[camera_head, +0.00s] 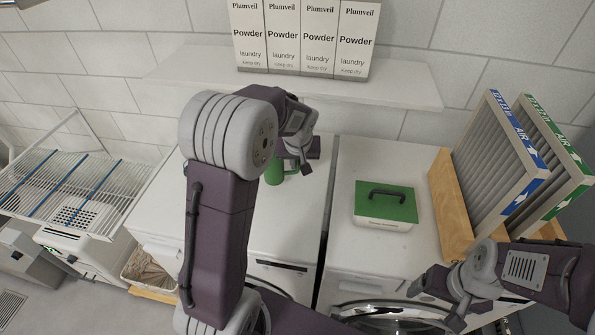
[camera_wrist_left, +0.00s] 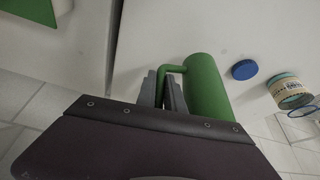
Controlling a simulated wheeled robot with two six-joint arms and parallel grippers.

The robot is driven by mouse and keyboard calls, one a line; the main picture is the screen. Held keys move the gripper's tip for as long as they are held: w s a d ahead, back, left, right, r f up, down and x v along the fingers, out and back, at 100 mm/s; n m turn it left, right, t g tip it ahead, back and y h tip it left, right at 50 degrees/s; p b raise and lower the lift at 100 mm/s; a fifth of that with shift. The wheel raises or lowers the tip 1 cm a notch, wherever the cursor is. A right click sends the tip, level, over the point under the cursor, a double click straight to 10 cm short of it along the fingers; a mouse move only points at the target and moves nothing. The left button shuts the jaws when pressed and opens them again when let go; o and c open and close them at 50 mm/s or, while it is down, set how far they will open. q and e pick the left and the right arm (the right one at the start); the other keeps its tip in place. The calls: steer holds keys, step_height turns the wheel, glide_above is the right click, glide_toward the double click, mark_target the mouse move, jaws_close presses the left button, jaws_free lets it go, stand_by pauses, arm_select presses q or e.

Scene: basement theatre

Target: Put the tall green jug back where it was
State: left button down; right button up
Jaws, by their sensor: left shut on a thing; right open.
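The tall green jug (camera_head: 275,172) is over the left white machine top (camera_head: 290,215), partly hidden behind my left arm in the head view. In the left wrist view the jug (camera_wrist_left: 207,88) shows its cylindrical body and a side handle (camera_wrist_left: 172,69). My left gripper (camera_head: 299,166) is shut on that handle, with the fingers on either side of it (camera_wrist_left: 168,92). I cannot tell whether the jug's base touches the surface. My right gripper (camera_head: 437,299) is open and empty, low at the right in front of the right machine.
A green-lidded box (camera_head: 387,203) sits on the right machine top. Filters stand in a wooden rack (camera_head: 450,205) at the right. Powder boxes (camera_head: 303,38) stand on a shelf (camera_head: 410,94) above. The left wrist view shows a blue lid (camera_wrist_left: 244,69) and a jar (camera_wrist_left: 290,93) near the jug.

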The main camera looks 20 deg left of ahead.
mark_target(298, 172)
arm_select(q)
step_height(298, 172, down, 4)
steer(key=shift+r, duration=0.1)
steer(key=shift+f+b, duration=0.2)
steer(key=shift+b, duration=0.2)
steer(key=c, duration=1.5)
jaws_free()
steer(key=shift+o, duration=0.2)
